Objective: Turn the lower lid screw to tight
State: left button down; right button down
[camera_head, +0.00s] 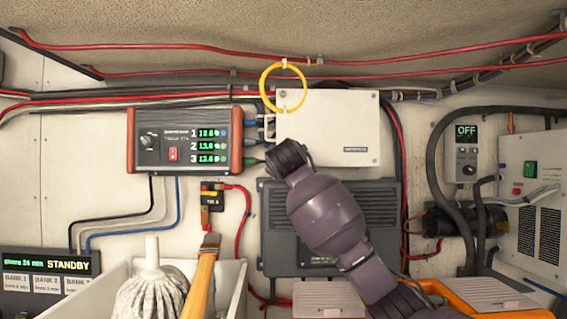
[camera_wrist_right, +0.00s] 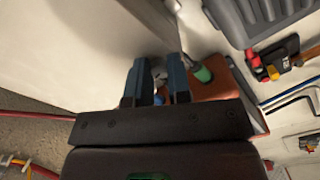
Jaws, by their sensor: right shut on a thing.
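The white box with its lid (camera_head: 335,128) is on the back wall, with an upper lid screw (camera_head: 283,95) at its top left corner. The lower left corner, where the lower lid screw sits, is hidden in the head view behind my right gripper and wrist. In the right wrist view my right gripper (camera_wrist_right: 157,75) is shut with its two blue-grey fingers on a small pale metallic piece, the lower lid screw (camera_wrist_right: 158,70), mostly covered by the fingers. The screw's turn position cannot be read. My left gripper is not in view.
An orange-ended charger (camera_head: 185,141) is close left of the box; its green plug (camera_wrist_right: 203,74) is beside my fingers. A yellow ring (camera_head: 263,88) hangs by the upper screw. Below are a dark ribbed unit (camera_head: 276,225) and a white bin (camera_head: 118,268) with a mop (camera_head: 152,295).

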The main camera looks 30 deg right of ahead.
jog(key=shift+m, duration=1)
jog(key=c, duration=1.1)
grip_release()
jog(key=shift+o, duration=0.2)
jog(key=b+v, duration=0.2)
jog(key=v, duration=0.9)
